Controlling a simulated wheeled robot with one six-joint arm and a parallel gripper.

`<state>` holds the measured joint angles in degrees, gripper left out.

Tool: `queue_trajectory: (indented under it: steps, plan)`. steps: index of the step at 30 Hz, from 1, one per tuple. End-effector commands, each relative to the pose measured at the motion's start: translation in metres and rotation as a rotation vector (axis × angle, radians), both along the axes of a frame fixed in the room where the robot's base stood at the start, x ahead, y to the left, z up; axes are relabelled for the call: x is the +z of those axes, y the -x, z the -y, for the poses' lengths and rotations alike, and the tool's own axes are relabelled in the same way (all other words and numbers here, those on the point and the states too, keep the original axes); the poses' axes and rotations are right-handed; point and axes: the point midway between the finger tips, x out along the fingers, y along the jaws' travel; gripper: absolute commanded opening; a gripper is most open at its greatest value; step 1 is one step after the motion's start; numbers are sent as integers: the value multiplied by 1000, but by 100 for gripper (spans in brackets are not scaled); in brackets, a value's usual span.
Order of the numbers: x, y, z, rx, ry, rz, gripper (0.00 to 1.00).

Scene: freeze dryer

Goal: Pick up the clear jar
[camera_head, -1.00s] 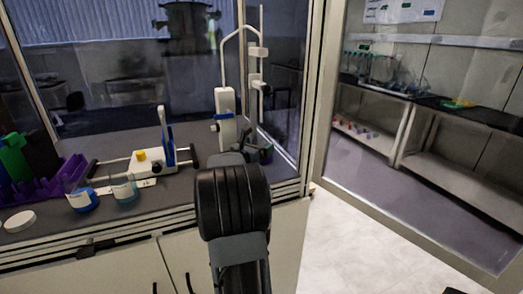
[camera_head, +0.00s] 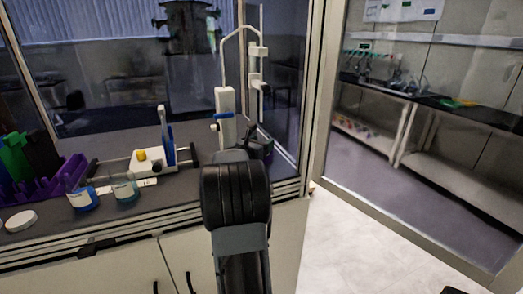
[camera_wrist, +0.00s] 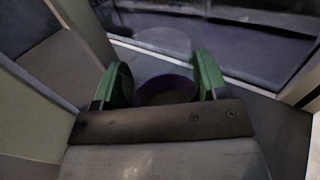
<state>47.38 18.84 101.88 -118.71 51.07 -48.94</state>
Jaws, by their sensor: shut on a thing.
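In the wrist view my gripper (camera_wrist: 164,84) has its two green fingers on either side of a round, open-topped jar (camera_wrist: 166,90) with a purplish rim and a brownish inside. It is shut on this jar. A faint clear circular outline (camera_wrist: 165,40) shows just beyond it. In the head view my arm hides most of the gripper (camera_head: 262,148), which is at the bench's right end beside the white stand.
A blue-labelled jar (camera_head: 83,200), a pale clear jar (camera_head: 125,192) and a white lid (camera_head: 20,221) sit at the bench's left front. A purple rack (camera_head: 62,178) is behind. A white stand (camera_head: 226,115) and glass panel edges rise close to the gripper.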

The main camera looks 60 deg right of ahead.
Motion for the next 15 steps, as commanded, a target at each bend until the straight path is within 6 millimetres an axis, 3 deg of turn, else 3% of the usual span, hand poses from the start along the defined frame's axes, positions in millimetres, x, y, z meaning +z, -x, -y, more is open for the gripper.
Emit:
queue_trajectory:
  steps: [3, 15]
  plan:
    - [0, 0, 0, 0, 0, 0, 40]
    - [8, 0, 0, -1, 1, 3, 40]
